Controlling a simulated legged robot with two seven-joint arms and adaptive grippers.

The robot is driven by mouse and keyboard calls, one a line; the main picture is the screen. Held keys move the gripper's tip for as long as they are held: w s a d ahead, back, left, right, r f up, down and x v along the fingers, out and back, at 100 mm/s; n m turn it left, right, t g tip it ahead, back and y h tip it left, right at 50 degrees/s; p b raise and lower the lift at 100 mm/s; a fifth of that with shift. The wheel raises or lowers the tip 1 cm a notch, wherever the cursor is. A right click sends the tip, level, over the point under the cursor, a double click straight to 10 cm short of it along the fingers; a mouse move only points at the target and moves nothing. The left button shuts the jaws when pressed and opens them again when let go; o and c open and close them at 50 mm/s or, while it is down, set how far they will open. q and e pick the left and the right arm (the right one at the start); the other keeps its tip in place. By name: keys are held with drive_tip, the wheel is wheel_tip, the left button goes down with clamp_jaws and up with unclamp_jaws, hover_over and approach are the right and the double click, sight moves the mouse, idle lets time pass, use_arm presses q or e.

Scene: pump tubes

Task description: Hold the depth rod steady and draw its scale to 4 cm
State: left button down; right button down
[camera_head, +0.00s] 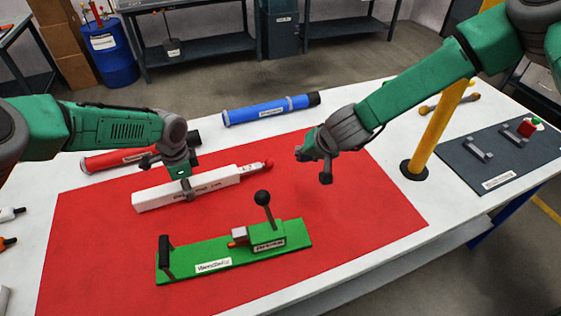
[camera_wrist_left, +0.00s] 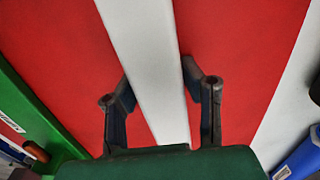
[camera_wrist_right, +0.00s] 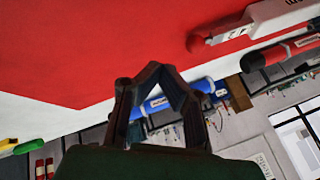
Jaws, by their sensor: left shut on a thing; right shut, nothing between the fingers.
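The white depth rod (camera_head: 212,192) lies on the red mat, with dark lettering along its side. A narrower white scale (camera_head: 250,169) with marks shows at its right end, tipped by a red knob (camera_head: 269,163). My left gripper (camera_head: 185,190) is shut on the rod's body from above; in the left wrist view its fingers stand on both sides of the white bar (camera_wrist_left: 150,75). My right gripper (camera_head: 326,176) is shut and empty, above the mat to the right of the knob. The red knob also shows in the right wrist view (camera_wrist_right: 196,43).
A green fixture (camera_head: 210,268) with a black-knobbed lever stands on the mat in front of the rod. A red tube (camera_head: 105,162) and a blue tube (camera_head: 270,110) lie behind. A yellow post (camera_head: 436,130) and grey plate (camera_head: 500,160) are at the right.

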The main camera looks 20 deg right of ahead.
sight(277, 171)
drive_tip(key=x, duration=0.6)
drive_tip(key=shift+s, duration=0.1)
drive_tip(key=a, duration=0.1)
drive_tip(key=w+a, duration=0.1)
drive_tip(key=shift+w+a+f, duration=0.25)
drive_tip(key=shift+w+a, duration=0.05)
drive_tip(key=shift+a, duration=0.1)
drive_tip(key=shift+w+a, duration=0.15)
drive_tip(key=shift+a, duration=0.2)
drive_tip(key=shift+w+a+f, duration=0.1)
drive_tip(key=shift+a, duration=0.5)
drive_tip(key=shift+d, duration=0.1)
